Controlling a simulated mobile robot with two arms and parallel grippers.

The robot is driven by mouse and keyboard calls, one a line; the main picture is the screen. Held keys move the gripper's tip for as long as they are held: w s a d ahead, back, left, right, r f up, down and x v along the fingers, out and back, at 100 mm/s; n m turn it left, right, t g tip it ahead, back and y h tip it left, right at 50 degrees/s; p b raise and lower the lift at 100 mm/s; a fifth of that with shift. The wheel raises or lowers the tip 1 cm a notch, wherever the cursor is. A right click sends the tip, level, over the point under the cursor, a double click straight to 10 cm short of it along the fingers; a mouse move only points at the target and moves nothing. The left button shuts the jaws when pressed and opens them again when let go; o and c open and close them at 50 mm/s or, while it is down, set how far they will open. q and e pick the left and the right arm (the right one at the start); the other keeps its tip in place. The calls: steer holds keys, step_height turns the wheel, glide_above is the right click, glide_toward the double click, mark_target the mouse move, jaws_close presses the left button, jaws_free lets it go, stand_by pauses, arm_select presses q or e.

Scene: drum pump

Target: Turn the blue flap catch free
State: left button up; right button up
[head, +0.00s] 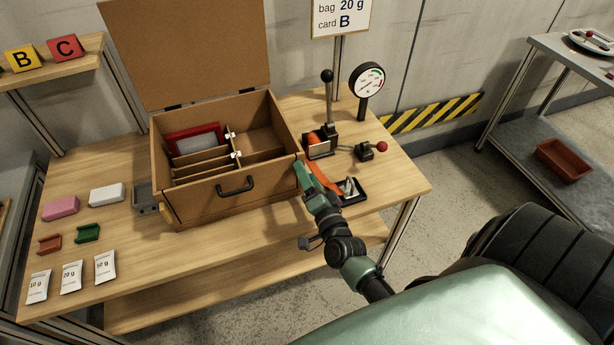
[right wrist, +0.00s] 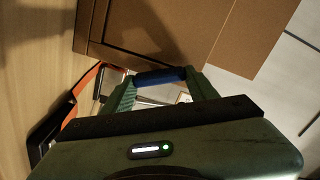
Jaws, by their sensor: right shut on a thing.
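A brown wooden box (head: 195,204) stands on the wooden table with its lid raised. Inside are divider slats and a red-framed grey piece (head: 196,141). My right gripper (head: 302,172) is at the box's front right corner. In the right wrist view, its green fingers are shut on the blue flap catch (right wrist: 160,77), which lies against the brown panel. The catch is hidden in the head view, and whether it is free cannot be told. My left gripper is not in view.
An orange and black fixture (head: 325,184) lies close beside my right gripper. Behind it stand a lever (head: 328,100), a red-knobbed handle (head: 380,147) and a gauge (head: 367,80). Sachets (head: 72,276) and coloured blocks (head: 60,208) lie at the left. The table's front middle is clear.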

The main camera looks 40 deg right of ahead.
steer(key=m+b, duration=0.1)
steer(key=m, duration=0.4)
steer(key=shift+f+m, duration=0.15)
steer(key=shift+m, duration=0.25)
stand_by(0.4)
steer(key=o, duration=1.4)
steer(key=shift+c, duration=0.2)
steer(key=shift+s, duration=0.1)
steer(key=b+v, duration=0.1)
steer(key=v, duration=0.6)
steer(key=shift+s+b, duration=0.35)
steer(key=shift+a, duration=0.1)
